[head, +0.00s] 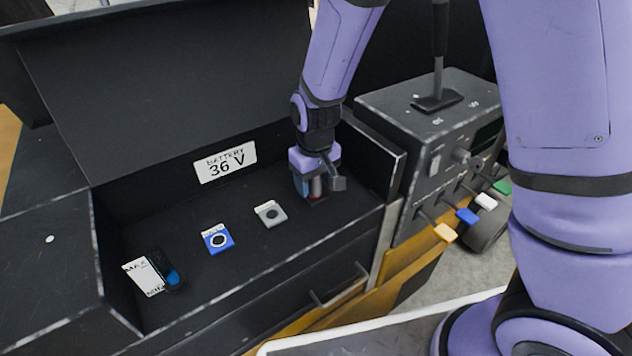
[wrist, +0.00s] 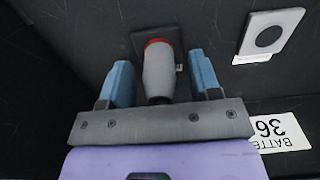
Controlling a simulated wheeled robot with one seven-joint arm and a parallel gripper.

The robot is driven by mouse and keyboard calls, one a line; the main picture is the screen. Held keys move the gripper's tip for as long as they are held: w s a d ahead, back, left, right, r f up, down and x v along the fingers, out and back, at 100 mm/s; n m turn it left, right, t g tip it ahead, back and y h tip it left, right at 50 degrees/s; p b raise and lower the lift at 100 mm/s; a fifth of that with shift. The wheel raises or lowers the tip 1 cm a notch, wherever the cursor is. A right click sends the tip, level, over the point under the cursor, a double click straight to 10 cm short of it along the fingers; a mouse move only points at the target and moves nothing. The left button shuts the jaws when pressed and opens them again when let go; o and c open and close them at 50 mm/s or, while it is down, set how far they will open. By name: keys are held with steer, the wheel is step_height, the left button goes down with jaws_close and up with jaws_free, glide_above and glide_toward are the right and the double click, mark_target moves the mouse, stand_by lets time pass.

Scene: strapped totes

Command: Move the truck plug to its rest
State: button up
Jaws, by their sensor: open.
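The truck plug (wrist: 158,75), a grey body with a red ring at its far end, stands at a dark square plate (wrist: 150,40) in the wrist view. My gripper (wrist: 161,64) is open, with one blue finger on each side of the plug; small gaps show between fingers and plug. In the head view my gripper (head: 311,188) is low at the right end of the black battery compartment, mostly hiding the plug (head: 316,187). Which is the rest I cannot tell.
A white MAX label (head: 140,277) and a dark piece with a blue part (head: 171,277) are at the compartment's left end. A raised lid (head: 170,90) stands behind. A control box (head: 430,130) with coloured levers is right. The compartment floor between plates is clear.

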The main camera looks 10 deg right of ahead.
steer(key=shift+s+d+f, duration=0.15)
steer(key=shift+s+f, duration=0.3)
steer(key=shift+f, duration=0.15)
steer(key=shift+c, duration=0.4)
jaws_close()
steer(key=shift+w+r+g, duration=0.1)
steer(key=shift+r+g, duration=0.15)
steer(key=shift+g, duration=0.05)
steer(key=shift+w+r, duration=0.15)
steer(key=shift+r, duration=0.35)
steer(key=shift+w+r, duration=0.1)
steer(key=shift+r, duration=2.2)
steer(key=shift+r, duration=3.05)
